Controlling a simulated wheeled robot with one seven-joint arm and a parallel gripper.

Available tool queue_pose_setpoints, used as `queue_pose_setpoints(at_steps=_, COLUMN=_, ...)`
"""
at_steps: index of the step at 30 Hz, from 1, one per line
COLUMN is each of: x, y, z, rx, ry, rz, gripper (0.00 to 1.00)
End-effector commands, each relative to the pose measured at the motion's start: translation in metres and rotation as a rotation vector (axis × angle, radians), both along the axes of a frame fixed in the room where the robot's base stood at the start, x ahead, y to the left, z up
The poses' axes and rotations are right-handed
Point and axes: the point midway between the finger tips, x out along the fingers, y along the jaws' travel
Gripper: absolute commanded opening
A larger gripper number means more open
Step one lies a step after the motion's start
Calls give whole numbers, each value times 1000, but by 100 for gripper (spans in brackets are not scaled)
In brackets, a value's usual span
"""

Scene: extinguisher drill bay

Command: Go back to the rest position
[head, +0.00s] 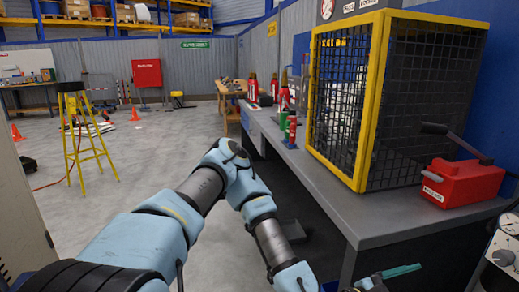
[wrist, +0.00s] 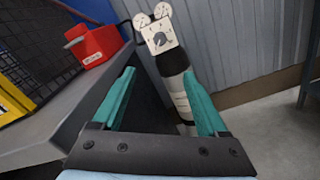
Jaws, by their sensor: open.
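My gripper (wrist: 160,105) shows in the wrist view with its two teal fingers wide apart and nothing between them. In the head view one teal finger (head: 402,271) shows at the bottom right, beside the front of the grey bench (head: 400,222). My arm reaches forward and bends back down to the right. Beyond the fingers in the wrist view stands a pale cylinder with a gauge head (wrist: 160,38). I cannot tell its distance from the fingers. The gauge head also shows at the right edge of the head view (head: 504,257).
On the bench stand a yellow-framed mesh cage (head: 352,95), a red box with a dark lever (head: 462,183) and several red extinguishers (head: 284,97). A yellow stool (head: 88,135) stands on the left floor, with orange cones (head: 16,132) near it. Open floor lies ahead.

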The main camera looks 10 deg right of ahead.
Motion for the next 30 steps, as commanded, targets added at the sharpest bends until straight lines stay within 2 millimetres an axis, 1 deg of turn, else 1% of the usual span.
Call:
queue_pose_setpoints(at_steps=2, x=0, y=0, z=0, rx=2, ry=-5, rz=-1, gripper=76)
queue_pose_setpoints(at_steps=8, x=6, y=5, z=-11, rx=62, ry=-109, rz=-39, gripper=76)
queue_pose_setpoints(at_steps=14, x=14, y=13, z=-27, rx=144, ry=-236, rz=-87, gripper=76)
queue_pose_setpoints(at_steps=20, x=35, y=31, z=-49, rx=273, ry=-427, rz=-160, gripper=76)
queue_pose_setpoints(at_steps=23, x=52, y=46, z=-62, rx=363, ry=-546, rz=-205, gripper=76)
queue_pose_setpoints(at_steps=26, x=78, y=70, z=-76, rx=485, ry=-691, rz=-267, gripper=76)
queue_pose_setpoints(at_steps=27, x=93, y=83, z=-81, rx=546, ry=-755, rz=-295, gripper=76)
queue_pose_setpoints(at_steps=29, x=116, y=106, z=-87, rx=642, ry=-849, rz=-343, gripper=76)
queue_pose_setpoints(at_steps=30, x=131, y=123, z=-89, rx=708, ry=-902, rz=-375, gripper=76)
